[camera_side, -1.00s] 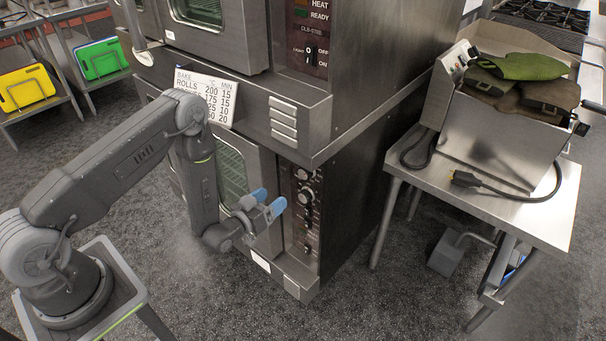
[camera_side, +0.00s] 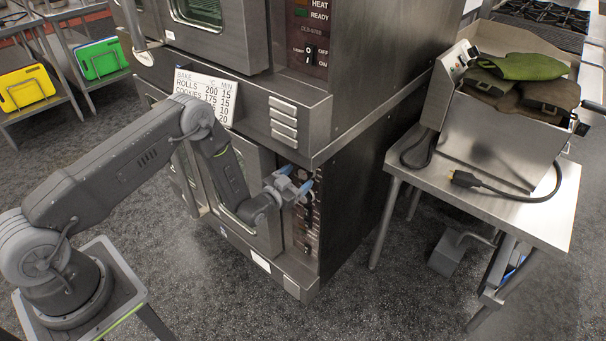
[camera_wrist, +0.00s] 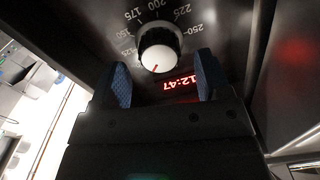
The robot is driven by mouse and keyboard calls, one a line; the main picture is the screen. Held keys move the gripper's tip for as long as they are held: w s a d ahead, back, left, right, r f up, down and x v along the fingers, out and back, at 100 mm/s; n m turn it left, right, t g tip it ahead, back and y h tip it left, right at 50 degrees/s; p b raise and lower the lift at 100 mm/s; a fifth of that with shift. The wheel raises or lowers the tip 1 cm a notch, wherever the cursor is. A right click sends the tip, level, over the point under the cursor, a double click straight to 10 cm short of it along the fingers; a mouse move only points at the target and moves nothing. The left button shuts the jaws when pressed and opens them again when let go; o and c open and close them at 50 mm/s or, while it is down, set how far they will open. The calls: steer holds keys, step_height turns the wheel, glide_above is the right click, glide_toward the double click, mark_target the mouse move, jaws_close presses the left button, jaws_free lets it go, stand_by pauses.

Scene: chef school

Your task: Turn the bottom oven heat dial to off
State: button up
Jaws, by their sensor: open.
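The bottom oven (camera_side: 355,205) has a brown control panel (camera_side: 307,255) on its front right edge. My gripper (camera_side: 297,187) is at the upper part of that panel and hides part of it in the side view. In the wrist view, a heat dial (camera_wrist: 159,50) with a white face and a red pointer mark shows, ringed by temperature numbers such as 175, 200, 225 and 250. The pointer aims down toward the gripper side. My gripper (camera_wrist: 165,82) is open, its two blue fingertips spread just short of the dial and apart from it. Nothing is between them.
A red clock display (camera_wrist: 181,88) reads 12:47 beside the dial. The upper oven (camera_side: 360,60) overhangs the panel. A bake-times card (camera_side: 205,92) stands on the ledge above my arm. A steel table (camera_side: 540,215) with a fryer stands at right.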

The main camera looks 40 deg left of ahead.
steer(key=shift+w, duration=1.45)
steer(key=c, duration=0.7)
steer(key=shift+n, duration=0.5)
steer(key=n, duration=0.8)
steer(key=shift+n, duration=0.3)
